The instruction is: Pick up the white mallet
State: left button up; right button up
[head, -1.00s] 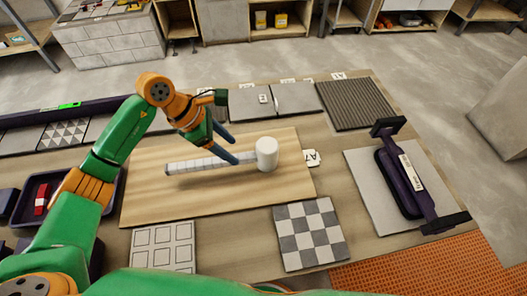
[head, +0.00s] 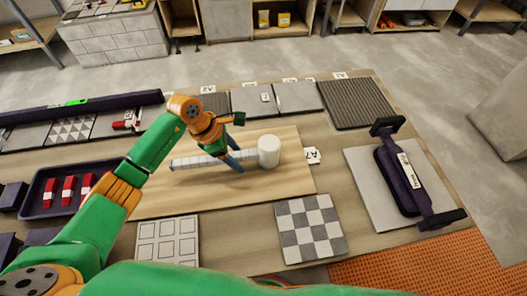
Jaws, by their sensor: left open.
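The white mallet (head: 268,151) lies on its side on the pale wooden board, its white cylindrical head at the right and its light, banded handle (head: 195,162) running left. My left gripper (head: 236,160) is open, with its blue fingers pointing down at the handle, close to the head. One finger appears on each side of the handle; whether they touch it cannot be told. My right gripper is not in view.
A dark tray (head: 47,210) with several red pieces stands at the left. A checkered tile (head: 311,229) and a panelled tile (head: 167,242) lie in front of the board (head: 292,180). A purple-handled tool (head: 393,180) sits on a grey slab at the right.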

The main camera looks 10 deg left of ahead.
pick_arm(q)
jog(key=shift+f, duration=0.2)
jog(key=shift+c, duration=0.2)
grip_shut()
